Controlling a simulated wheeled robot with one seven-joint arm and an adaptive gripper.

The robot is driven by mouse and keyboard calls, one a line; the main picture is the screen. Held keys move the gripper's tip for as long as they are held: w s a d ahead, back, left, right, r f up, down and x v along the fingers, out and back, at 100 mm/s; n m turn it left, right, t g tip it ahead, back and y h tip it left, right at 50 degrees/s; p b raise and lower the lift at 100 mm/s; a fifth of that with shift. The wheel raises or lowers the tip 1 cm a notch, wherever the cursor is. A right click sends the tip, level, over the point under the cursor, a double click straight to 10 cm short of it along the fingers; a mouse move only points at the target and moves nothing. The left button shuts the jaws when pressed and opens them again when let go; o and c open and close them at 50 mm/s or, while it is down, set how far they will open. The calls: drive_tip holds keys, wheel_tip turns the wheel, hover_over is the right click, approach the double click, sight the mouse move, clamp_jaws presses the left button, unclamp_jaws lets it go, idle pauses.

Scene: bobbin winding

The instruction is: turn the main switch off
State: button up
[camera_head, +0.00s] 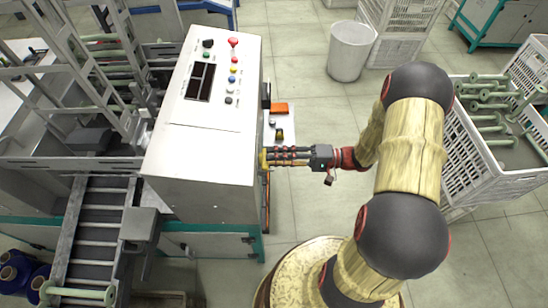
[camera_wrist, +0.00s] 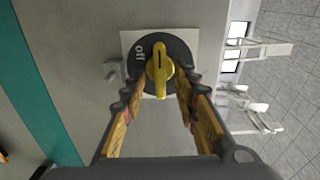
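The main switch in the wrist view is a yellow knob (camera_wrist: 160,72) on a dark round dial (camera_wrist: 178,50) with a light square plate behind it. The knob's grip lies along the picture's vertical. The word "off" is printed on the dial's left side, upper left of the knob. My gripper (camera_wrist: 157,92) is open, one finger to each side of the knob, with visible gaps on both sides. In the head view my gripper (camera_head: 270,157) is at the right side wall of the white control cabinet (camera_head: 205,150); the switch is mostly hidden there.
A sloping panel with buttons (camera_head: 233,43) and a dark display (camera_head: 200,82) tops the cabinet. An orange item (camera_head: 279,108) lies beyond my gripper. A white crate of green bobbins (camera_head: 490,160) stands right of my arm. A white bin (camera_head: 351,50) stands behind.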

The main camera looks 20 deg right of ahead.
drive_tip(key=v, duration=1.1)
drive_tip(key=shift+d, duration=0.2)
